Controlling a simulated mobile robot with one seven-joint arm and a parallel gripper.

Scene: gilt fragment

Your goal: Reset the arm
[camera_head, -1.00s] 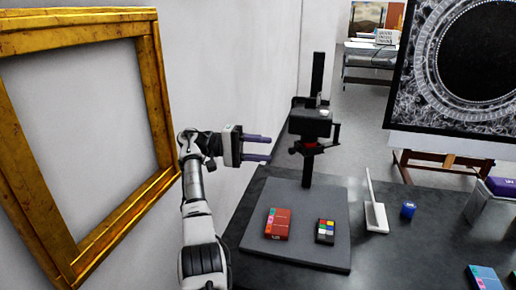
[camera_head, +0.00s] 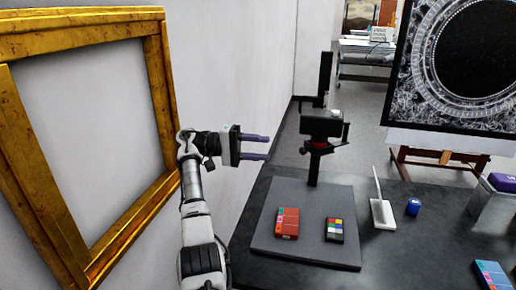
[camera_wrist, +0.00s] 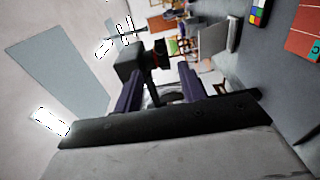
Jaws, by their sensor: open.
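My gripper (camera_head: 254,147) is raised at the left of the dark table, with its two purple fingers spread apart and pointing right. Nothing is between the fingers. The wrist view shows the same gripper (camera_wrist: 163,92) with its fingers apart and a black camera on a stand (camera_wrist: 145,62) some way beyond them. In the head view the arm rises from the bottom edge, next to the gold frame, and bends right at the top.
The camera stand (camera_head: 320,125) rises from a grey board (camera_head: 305,255) holding a red box (camera_head: 287,223) and a colour chart (camera_head: 334,230). A gold frame (camera_head: 160,100) hangs close left of my arm. A white stand (camera_head: 382,213) and blue jar (camera_head: 413,207) are further right.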

